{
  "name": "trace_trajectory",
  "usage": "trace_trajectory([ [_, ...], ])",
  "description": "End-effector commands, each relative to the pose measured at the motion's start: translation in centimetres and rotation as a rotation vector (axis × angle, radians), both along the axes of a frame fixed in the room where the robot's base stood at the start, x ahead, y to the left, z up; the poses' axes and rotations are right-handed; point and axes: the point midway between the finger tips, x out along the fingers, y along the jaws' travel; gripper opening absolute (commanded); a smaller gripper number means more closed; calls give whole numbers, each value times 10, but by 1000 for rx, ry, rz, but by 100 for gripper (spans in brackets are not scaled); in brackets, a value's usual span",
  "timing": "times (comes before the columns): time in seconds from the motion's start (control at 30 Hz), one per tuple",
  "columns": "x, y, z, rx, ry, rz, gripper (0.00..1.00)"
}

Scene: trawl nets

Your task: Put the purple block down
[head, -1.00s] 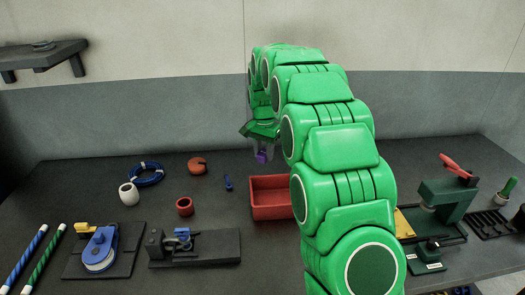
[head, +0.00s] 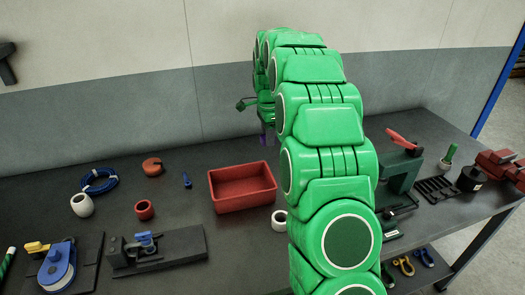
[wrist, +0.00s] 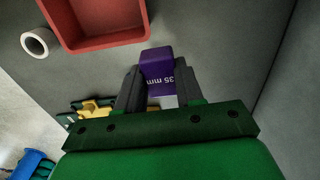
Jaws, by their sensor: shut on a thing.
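The purple block (wrist: 157,72), marked "35 mm", is between the two dark fingers of my gripper (wrist: 159,90) in the wrist view. My gripper is shut on it. In the head view only a sliver of the purple block (head: 263,139) shows below my gripper, left of my green arm, which hides most of the gripper. The block appears to be held above the dark bench, behind the red tray; its exact height I cannot tell.
The empty red tray (head: 242,188) stands on the bench (head: 220,155), with a white ring (head: 279,220) beside it. A small blue tool (head: 187,180), red cup (head: 145,210) and blue rope coil (head: 99,181) lie left. A green-and-red device (head: 400,170) stands right. Bench around the tray's back is clear.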

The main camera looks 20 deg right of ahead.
Motion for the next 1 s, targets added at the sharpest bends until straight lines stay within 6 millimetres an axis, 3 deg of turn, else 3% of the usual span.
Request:
trace_trajectory([
  [1.0,86,-16,-40,-1,0,-15,6],
])
